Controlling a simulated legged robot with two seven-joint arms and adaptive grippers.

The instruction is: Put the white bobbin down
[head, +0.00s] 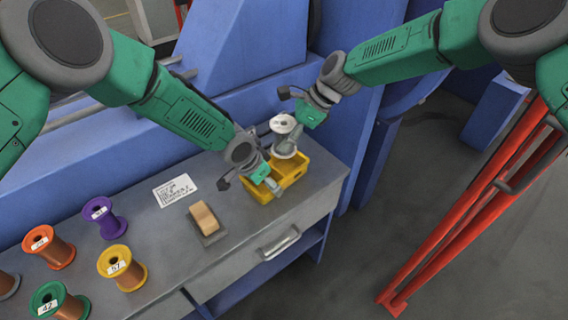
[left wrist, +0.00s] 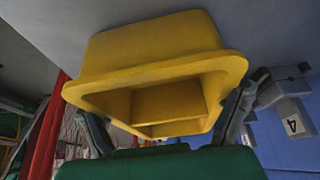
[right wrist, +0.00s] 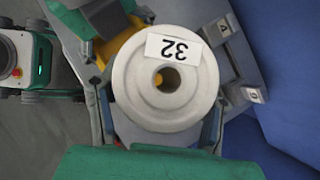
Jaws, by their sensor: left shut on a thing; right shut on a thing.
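The white bobbin (head: 283,124) is upright in my right gripper (head: 291,140), over the yellow bin (head: 318,163) or partly in it; I cannot tell whether it touches the bin. In the right wrist view the bobbin (right wrist: 135,90) sits between the fingers, its label "32" upside down. My left gripper (head: 272,184) is shut on the yellow bin at its near left side. In the left wrist view the bin (left wrist: 150,55) fills the space between the fingers. The bin's inside is partly hidden by the bobbin and my grippers.
The grey bench (head: 150,240) bears a purple bobbin (head: 108,222), an orange one (head: 52,250), a yellow one (head: 124,270), a green one (head: 60,305), a printed card (head: 175,191) and a wooden-topped block (head: 205,218). A red frame (head: 460,200) stands right of the bench.

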